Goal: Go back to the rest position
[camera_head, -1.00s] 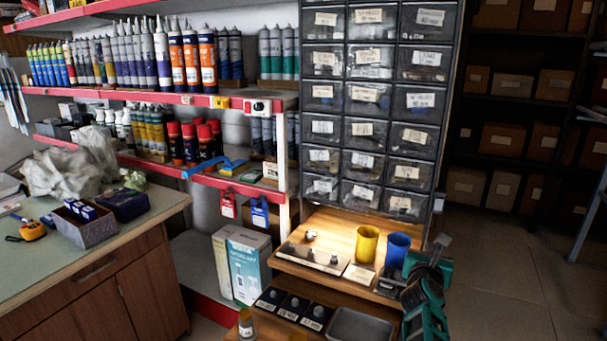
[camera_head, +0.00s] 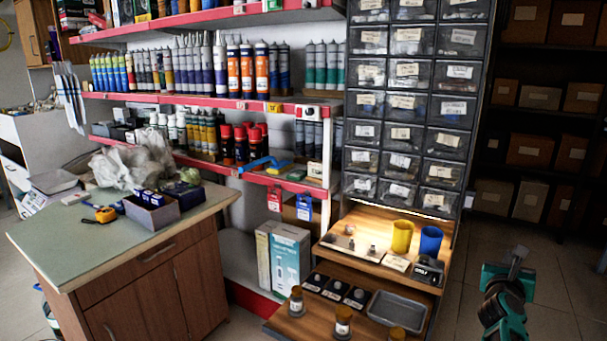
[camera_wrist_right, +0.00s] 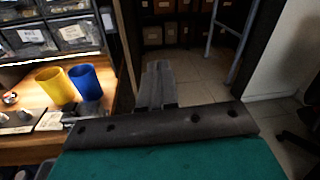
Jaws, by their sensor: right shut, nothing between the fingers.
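My right gripper (camera_head: 517,262) is at the right side of the head view, over the floor, to the right of the wooden workbench. It is shut and empty, apart from everything on the bench. In the right wrist view its closed fingers (camera_wrist_right: 157,85) point ahead toward the floor and back shelves. My left gripper is not in view.
A wooden bench (camera_head: 345,318) holds a yellow cup (camera_head: 402,237), a blue cup (camera_head: 431,241), a grey tray (camera_head: 396,312) and small jars. A drawer cabinet (camera_head: 410,134) stands behind. A green-topped counter (camera_head: 90,238) is at left. The floor at right (camera_head: 560,285) is clear.

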